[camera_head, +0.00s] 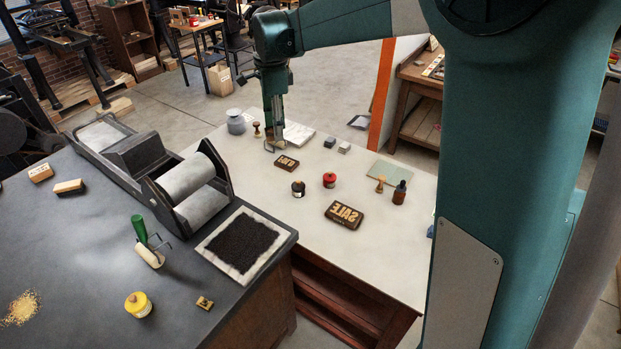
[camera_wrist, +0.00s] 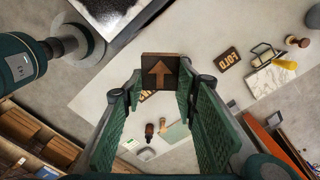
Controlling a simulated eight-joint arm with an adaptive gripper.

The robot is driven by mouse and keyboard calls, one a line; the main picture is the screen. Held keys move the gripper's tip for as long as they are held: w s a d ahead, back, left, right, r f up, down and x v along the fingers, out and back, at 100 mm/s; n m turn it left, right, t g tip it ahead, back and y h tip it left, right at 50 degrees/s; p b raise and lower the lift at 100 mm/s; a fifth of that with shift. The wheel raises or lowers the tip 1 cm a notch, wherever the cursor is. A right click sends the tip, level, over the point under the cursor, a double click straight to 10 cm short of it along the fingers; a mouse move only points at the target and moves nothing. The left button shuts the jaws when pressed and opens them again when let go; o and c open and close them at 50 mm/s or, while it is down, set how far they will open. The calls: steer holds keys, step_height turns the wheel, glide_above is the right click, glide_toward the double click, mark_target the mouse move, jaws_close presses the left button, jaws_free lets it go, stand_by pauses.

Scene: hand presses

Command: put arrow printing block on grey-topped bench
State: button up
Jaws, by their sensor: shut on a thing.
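My gripper (camera_head: 273,146) hangs over the far left part of the pale-topped bench (camera_head: 400,245). In the wrist view my gripper (camera_wrist: 160,85) is shut on the arrow printing block (camera_wrist: 160,70), a dark brown block with a lighter arrow on its face. The block sits between the fingertips, clear of the bench top. In the head view I cannot make the block out clearly. The dark grey-topped bench (camera_head: 75,235) stands at the left, nearer the camera.
The grey bench carries a roller press (camera_head: 185,180), black ink slab (camera_head: 241,246), green-handled roller (camera_head: 143,238), yellow jar (camera_head: 138,304) and small brass piece (camera_head: 204,303). A FOLD block (camera_head: 287,163), SALE block (camera_head: 343,214), jars and stamps stand on the pale bench. The grey bench's front middle has bare room.

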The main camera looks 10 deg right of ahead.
steer(key=s+d, duration=0.2)
steer(key=d, duration=0.5)
glide_above(303, 217)
step_height(303, 217, down, 27)
steer(key=shift+f+m, duration=0.4)
steer(key=shift+f, duration=0.15)
steer(key=shift+f+b, duration=0.35)
steer(key=shift+f, duration=2.8)
steer(key=shift+f, duration=0.1)
steer(key=shift+f, duration=1.75)
steer(key=shift+f, duration=0.2)
